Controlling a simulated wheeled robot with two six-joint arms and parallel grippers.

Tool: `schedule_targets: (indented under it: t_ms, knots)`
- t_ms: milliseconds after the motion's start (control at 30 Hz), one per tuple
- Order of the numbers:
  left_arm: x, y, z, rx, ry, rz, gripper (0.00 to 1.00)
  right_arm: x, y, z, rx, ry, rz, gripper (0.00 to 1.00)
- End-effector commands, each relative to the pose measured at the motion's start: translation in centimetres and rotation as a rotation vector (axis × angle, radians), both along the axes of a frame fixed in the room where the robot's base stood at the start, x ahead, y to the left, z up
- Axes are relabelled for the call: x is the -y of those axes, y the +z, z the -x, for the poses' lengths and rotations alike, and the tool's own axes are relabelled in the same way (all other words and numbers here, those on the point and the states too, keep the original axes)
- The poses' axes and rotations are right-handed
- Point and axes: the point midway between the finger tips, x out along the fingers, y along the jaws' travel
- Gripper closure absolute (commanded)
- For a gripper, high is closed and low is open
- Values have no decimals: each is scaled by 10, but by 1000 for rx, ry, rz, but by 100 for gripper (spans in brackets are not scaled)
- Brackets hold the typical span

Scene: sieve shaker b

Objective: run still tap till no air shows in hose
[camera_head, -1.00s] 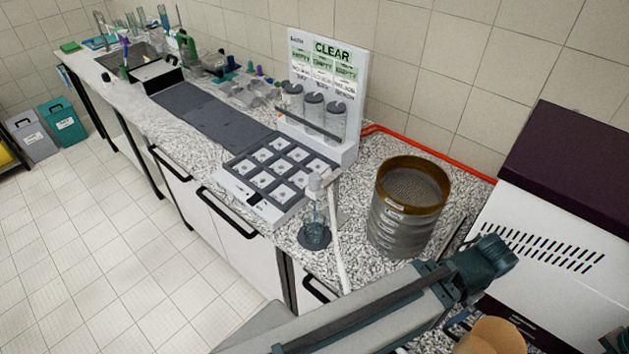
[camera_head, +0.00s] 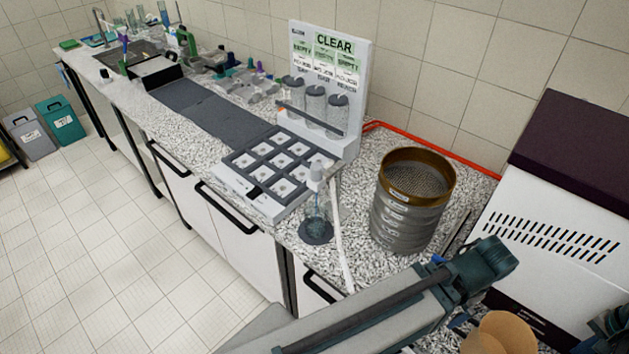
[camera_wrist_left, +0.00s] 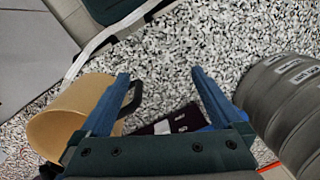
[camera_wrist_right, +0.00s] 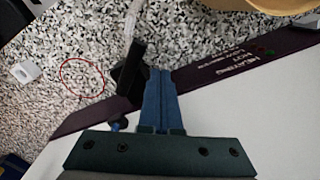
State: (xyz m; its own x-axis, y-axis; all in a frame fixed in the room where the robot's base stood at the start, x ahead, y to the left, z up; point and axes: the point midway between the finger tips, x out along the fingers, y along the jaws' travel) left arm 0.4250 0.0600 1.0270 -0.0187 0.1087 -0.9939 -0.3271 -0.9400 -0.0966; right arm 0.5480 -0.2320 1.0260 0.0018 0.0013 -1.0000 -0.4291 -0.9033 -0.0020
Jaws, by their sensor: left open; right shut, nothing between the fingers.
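A white housing with a dark maroon top (camera_head: 560,240) stands at the right; it looks like the still. In the right wrist view its maroon edge (camera_wrist_right: 240,65) carries "HEATING HOT" lettering. A black lever-like part (camera_wrist_right: 130,72), perhaps the tap, is beside my right gripper (camera_wrist_right: 161,75), which is shut and empty; I cannot tell whether they touch. A pale hose (camera_wrist_right: 130,25) leads up from it. Air inside either hose cannot be made out. My left gripper (camera_wrist_left: 160,75) is open and empty above the counter.
A sieve stack (camera_head: 408,205) is right of the left gripper; a tan cup (camera_head: 500,335) is at its left. A "CLEAR" panel (camera_head: 333,45) with canisters stands behind a tray of square cells (camera_head: 272,165). A red line (camera_head: 430,147) runs along the wall.

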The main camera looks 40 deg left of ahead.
Motion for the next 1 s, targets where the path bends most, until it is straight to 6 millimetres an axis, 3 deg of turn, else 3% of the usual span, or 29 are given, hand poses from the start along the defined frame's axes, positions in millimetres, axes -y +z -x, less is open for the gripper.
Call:
schedule_targets:
  t_ms: [33,300,1000]
  knots:
    - [0,-6,0,0,0,0,0,0,-6,-8,10,2,-1,100]
    - [0,-4,0,0,0,0,0,1,-3,-9,10,0,0,100]
    - [0,-3,0,0,0,0,0,12,-3,4,9,-4,3,100]
